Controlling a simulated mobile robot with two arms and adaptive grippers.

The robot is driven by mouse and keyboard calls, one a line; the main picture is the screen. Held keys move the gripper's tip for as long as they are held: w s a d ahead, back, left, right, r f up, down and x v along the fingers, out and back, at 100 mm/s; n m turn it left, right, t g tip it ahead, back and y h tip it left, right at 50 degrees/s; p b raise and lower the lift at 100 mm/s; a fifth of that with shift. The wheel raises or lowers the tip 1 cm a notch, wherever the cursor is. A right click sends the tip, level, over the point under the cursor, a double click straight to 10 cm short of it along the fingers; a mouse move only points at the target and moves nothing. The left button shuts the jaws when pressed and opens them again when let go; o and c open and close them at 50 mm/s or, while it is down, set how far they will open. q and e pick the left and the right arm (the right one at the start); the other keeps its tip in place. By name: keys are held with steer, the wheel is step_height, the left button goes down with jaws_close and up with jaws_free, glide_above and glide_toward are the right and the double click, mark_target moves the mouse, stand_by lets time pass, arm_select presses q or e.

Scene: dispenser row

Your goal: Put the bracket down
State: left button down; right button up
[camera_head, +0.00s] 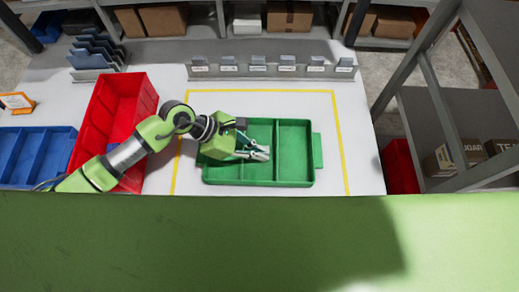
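My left arm reaches in from the left, and its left gripper (261,153) is over the left compartment of a green divided tray (318,151). The grey gripper fingers point right, close to the tray's divider. A light grey shape shows at the fingertips, but it is too small to tell fingers from a held bracket. Whether the gripper is open or shut is unclear. The tray's right compartment (295,150) looks empty. I cannot make out a bracket for certain. My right gripper is not in view.
Yellow lines (340,150) frame the tray on the white table. A row of labelled grey dispensers (272,72) stands behind. A red bin (125,95), a blue bin (40,155) and a dark slotted rack (95,55) are at left. Grey shelving (450,120) stands at right.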

arm_select(q)
steer(key=shift+f+b, duration=0.2)
steer(key=shift+b, duration=0.15)
steer(key=c, duration=2.3)
jaws_free()
steer(key=shift+r, duration=0.1)
steer(key=shift+r+p, duration=0.25)
steer(key=shift+p, duration=0.15)
steer(key=shift+w+a+r+b, duration=0.1)
steer(key=shift+a+b, duration=0.25)
steer(key=b+v, duration=0.3)
steer(key=v, duration=0.8)
steer(key=shift+r+b, duration=0.15)
steer(key=shift+b, duration=0.15)
